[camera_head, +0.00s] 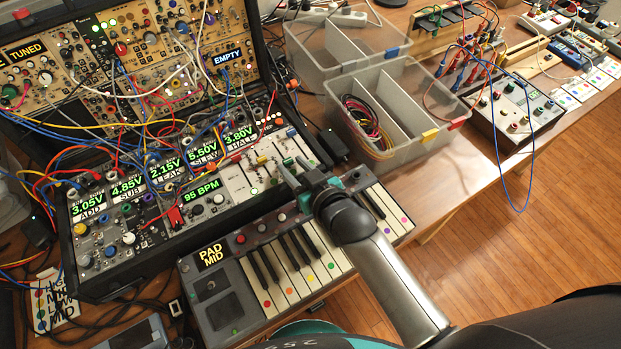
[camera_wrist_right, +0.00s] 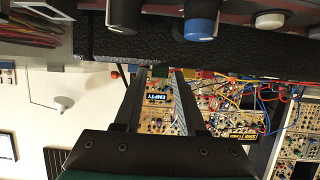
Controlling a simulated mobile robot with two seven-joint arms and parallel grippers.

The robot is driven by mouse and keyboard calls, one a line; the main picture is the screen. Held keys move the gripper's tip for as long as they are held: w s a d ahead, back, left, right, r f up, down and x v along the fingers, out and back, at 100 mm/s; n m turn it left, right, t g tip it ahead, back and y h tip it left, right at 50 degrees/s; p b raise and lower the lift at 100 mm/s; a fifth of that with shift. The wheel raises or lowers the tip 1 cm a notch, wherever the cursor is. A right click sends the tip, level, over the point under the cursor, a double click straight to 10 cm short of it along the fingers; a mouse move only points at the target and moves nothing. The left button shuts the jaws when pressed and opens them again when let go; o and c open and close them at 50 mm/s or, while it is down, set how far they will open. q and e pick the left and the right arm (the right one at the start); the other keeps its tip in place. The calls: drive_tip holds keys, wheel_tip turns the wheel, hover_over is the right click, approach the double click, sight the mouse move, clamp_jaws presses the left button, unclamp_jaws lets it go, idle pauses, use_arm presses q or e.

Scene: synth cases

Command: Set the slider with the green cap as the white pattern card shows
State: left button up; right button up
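The slider panel (camera_head: 236,186) is a pale strip at the right end of the synth case's lower row, with several small caps. A greenish cap (camera_head: 288,162) shows close by my right gripper (camera_head: 296,172), which hovers over the panel's right part. In the right wrist view my right gripper (camera_wrist_right: 158,72) has its two fingers apart with nothing between them. Whether a finger touches a cap cannot be told. A white card (camera_head: 54,303) with the words HIGH, MID, LOW, MID lies at the lower left, partly hidden by cables. My left gripper is not in view.
A keyboard (camera_head: 222,307) with a PAD MID display stands in front of the case, beneath my right arm. Patch cables (camera_head: 120,125) hang over the modules. Clear bins (camera_head: 408,88) stand behind on the right. Bare table (camera_head: 437,172) lies right of the keyboard.

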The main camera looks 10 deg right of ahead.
drive_tip(key=p+v, duration=0.3)
drive_tip(key=v, duration=1.2)
drive_tip(key=shift+f, duration=0.15)
